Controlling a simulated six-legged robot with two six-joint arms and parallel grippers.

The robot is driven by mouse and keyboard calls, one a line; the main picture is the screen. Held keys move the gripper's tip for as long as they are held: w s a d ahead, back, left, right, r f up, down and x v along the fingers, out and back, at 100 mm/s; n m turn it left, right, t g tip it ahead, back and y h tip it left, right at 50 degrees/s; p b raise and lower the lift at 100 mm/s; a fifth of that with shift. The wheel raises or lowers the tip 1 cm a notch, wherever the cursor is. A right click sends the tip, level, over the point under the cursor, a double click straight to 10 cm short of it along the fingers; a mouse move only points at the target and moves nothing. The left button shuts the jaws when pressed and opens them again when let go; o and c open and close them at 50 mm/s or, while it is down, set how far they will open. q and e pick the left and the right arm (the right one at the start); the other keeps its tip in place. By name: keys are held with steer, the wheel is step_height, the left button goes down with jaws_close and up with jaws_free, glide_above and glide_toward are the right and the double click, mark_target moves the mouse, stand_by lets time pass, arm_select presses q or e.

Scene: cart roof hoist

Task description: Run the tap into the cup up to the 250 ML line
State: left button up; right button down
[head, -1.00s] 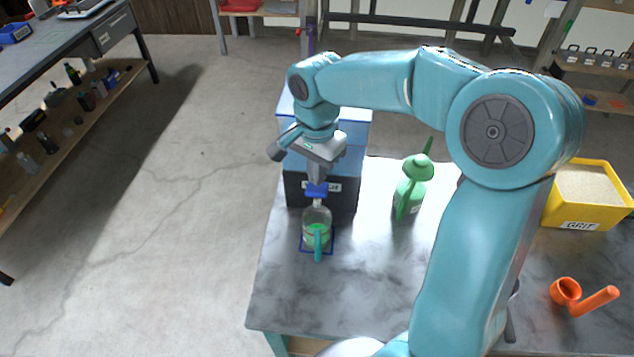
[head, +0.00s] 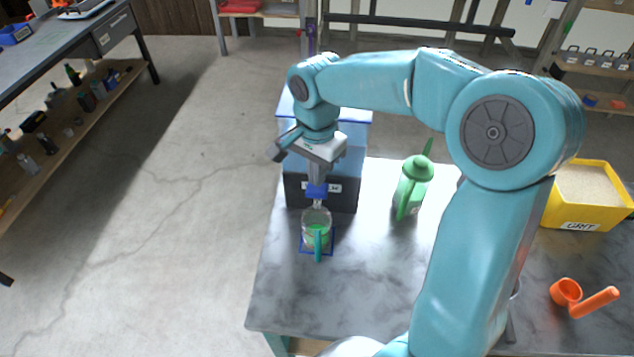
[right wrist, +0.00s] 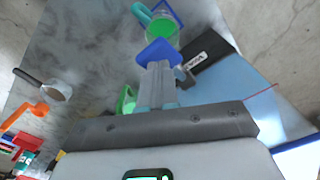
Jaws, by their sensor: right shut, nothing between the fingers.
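The clear cup (head: 317,229) with a teal handle stands on a blue square outline (head: 331,252) on the bench, under the tap. Green liquid is in it; the 250 ML line cannot be read. The cup also shows in the right wrist view (right wrist: 163,31). The blue tap piece (head: 317,190) is on the front of the blue-and-black tank (head: 350,190). My right gripper (head: 317,183) is shut and empty, its fingertips at the blue tap piece, touching or very close. It also shows in the right wrist view (right wrist: 157,66). My left gripper is not in view.
A green bottle with a spout (head: 413,185) stands right of the tank. A yellow GRIT bin (head: 585,225) and an orange scoop (head: 568,291) are farther right. The grey bench top (head: 370,290) is clear in front of the cup.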

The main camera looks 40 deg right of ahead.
steer(key=shift+f, duration=0.1)
stand_by(0.5)
steer(key=shift+f+b, duration=1.9)
steer(key=shift+f, duration=0.25)
stand_by(5.2)
